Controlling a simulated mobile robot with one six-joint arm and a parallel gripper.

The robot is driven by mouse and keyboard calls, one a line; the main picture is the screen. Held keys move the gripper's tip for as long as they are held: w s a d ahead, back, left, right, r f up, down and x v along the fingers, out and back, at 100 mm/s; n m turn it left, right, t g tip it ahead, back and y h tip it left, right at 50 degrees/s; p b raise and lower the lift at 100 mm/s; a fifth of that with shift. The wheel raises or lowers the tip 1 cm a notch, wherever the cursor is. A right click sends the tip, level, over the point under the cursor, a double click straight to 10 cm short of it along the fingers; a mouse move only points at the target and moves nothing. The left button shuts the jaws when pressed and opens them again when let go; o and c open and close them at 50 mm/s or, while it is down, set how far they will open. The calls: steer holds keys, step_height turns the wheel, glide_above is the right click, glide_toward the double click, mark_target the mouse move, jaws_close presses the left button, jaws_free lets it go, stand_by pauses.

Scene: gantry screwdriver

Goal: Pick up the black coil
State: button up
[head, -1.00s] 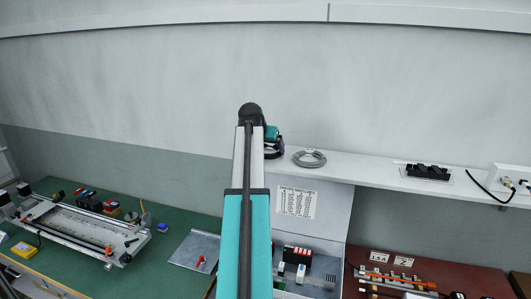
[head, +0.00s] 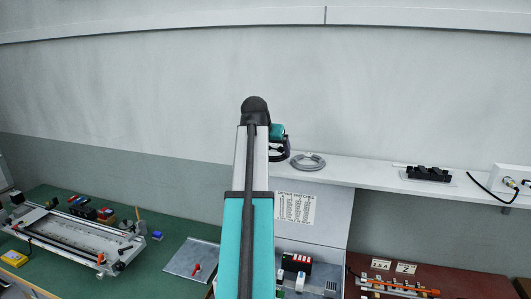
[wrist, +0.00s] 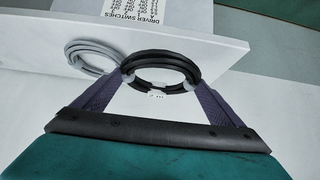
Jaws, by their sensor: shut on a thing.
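The black coil (wrist: 160,54) is a ring of dark cable with pale ties, in the middle of the wrist view. My gripper (wrist: 162,84) is shut on it, with one purple-grey finger at each side of the ring. In the head view my gripper (head: 279,142) is at the left end of the white shelf, partly behind my arm. The coil is mostly hidden there. I cannot tell whether it touches the shelf or hangs just above it.
A grey coil (head: 308,161) lies on the white shelf (head: 360,171), close to the right of my gripper. A black block (head: 428,173) and a white socket box (head: 510,178) are farther right. The shelf between is clear. Workbenches with equipment stand below.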

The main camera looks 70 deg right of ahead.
steer(key=s+a+b, duration=0.1)
steer(key=s+a, duration=0.3)
steer(key=s+a+r+b, duration=0.1)
steer(key=s+a, duration=0.1)
steer(key=a, duration=0.1)
steer(key=shift+a+b, duration=0.1)
steer(key=shift+b, duration=0.25)
steer(key=shift+f, duration=0.1)
